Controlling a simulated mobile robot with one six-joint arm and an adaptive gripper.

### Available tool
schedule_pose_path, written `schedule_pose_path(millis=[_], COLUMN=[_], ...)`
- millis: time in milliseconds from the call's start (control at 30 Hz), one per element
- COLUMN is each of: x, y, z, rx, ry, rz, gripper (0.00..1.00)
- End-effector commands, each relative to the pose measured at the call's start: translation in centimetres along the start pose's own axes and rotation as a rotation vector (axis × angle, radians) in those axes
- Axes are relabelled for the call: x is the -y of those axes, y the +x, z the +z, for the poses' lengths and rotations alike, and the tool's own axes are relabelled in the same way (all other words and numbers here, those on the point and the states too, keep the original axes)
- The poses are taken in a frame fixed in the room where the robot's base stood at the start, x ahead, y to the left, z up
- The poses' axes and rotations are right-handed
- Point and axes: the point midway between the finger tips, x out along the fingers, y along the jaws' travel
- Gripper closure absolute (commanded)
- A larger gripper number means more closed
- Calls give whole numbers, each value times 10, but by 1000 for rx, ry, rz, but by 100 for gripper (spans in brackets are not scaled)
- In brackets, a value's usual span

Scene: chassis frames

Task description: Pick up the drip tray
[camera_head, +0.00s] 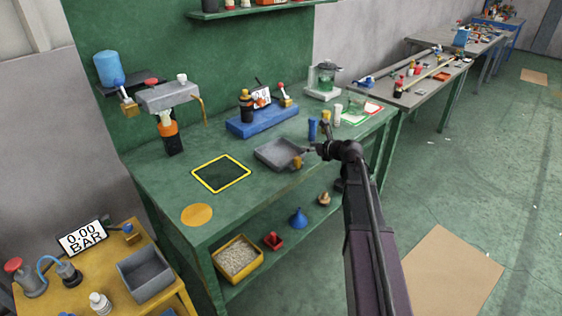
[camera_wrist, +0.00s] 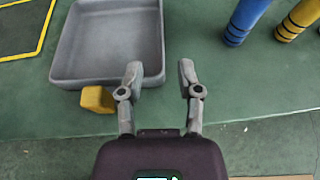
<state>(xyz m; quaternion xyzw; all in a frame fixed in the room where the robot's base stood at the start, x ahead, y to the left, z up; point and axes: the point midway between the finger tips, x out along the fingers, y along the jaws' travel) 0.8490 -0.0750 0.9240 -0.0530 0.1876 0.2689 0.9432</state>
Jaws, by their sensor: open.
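The drip tray, a shallow grey square tray (camera_head: 272,152), lies on the green workbench right of a yellow-outlined square. In the wrist view the tray (camera_wrist: 110,72) fills the upper left and looks empty. A small yellow block or tab (camera_wrist: 97,99) sits at its near edge; I cannot tell whether it is joined to the tray. My gripper (camera_wrist: 160,72) is open with nothing between its fingers. The left finger overlaps the tray's near right corner in the picture, and the right finger is over bare bench. I see no grip on the tray.
Blue and yellow cylinders (camera_wrist: 246,18) stand right of the tray. A blue block with bottles (camera_head: 262,122) lies behind it. The yellow-outlined square (camera_head: 221,173) is to its left. A shelf below holds a funnel (camera_head: 298,217) and a yellow bin (camera_head: 238,259).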

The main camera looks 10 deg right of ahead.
Motion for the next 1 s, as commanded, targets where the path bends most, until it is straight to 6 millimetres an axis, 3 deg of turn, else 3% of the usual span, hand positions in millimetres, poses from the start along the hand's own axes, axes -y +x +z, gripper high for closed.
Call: schedule_pose_path(millis=[33, 200, 700, 1000], x=[1, 1, 1, 4], y=[10, 24, 28, 58], z=[-2, -1, -1, -7], rx=[0, -1, -1, 0], ry=[-1, -2, -1, 0], rz=[1, 0, -1, -1], gripper=[54, 54, 54, 54])
